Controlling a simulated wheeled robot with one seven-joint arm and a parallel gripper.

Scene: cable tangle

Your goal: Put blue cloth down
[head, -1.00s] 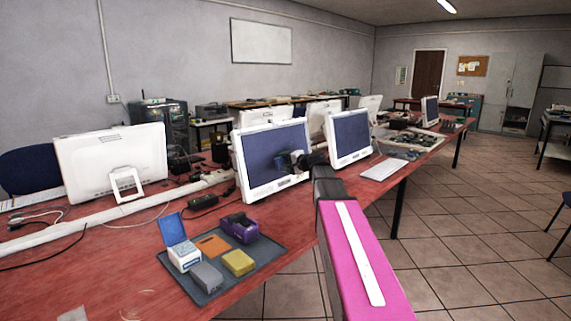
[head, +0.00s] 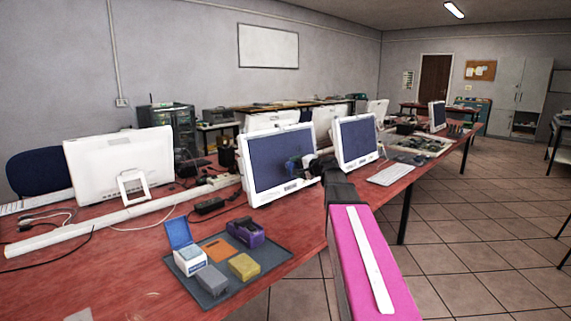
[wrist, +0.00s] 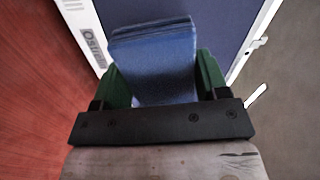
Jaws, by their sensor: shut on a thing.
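The blue cloth (wrist: 155,65) is a folded blue pad in the wrist view. It sits between the two green fingers of my gripper (wrist: 155,85), which is shut on it. In the head view, my gripper (head: 300,164) is small and dark, in front of the lower right part of a monitor screen. The cloth (head: 291,166) shows there only as a small blue patch against the dark blue screen. It is held above the red table (head: 120,255); its exact height is hard to tell.
A dark tray (head: 262,270) at the table's front holds a blue-lidded white box (head: 190,260), an orange piece (head: 218,248), a purple item (head: 245,233), a yellow block (head: 244,266) and a grey block (head: 212,279). Monitors (head: 278,165) crowd the table behind. Bare red table lies left of the tray.

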